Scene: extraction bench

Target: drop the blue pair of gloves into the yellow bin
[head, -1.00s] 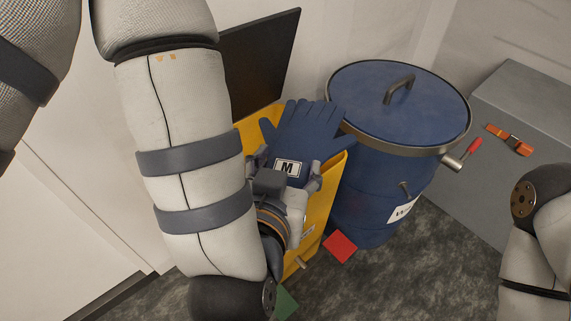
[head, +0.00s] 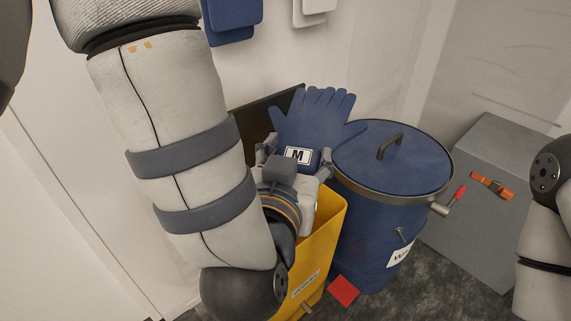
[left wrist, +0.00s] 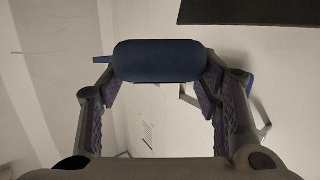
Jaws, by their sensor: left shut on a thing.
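The blue gloves (head: 313,118) show in the head view with fingers pointing up and a white "M" label near the cuff. My left gripper (head: 296,165) is shut on the cuff end and holds the gloves above the yellow bin. In the left wrist view the gloves show as a blue rounded edge (left wrist: 158,61) between the two fingers (left wrist: 160,95). The yellow bin (head: 325,245) stands below and behind my left gripper, its dark lid (head: 262,112) raised at the back. My arm and the gloves hide much of its opening. My right gripper is out of view.
A blue drum (head: 385,205) with a closed lid and handle stands right of the bin. A red piece (head: 343,291) lies by the drum's foot. Blue and white items hang on the wall above.

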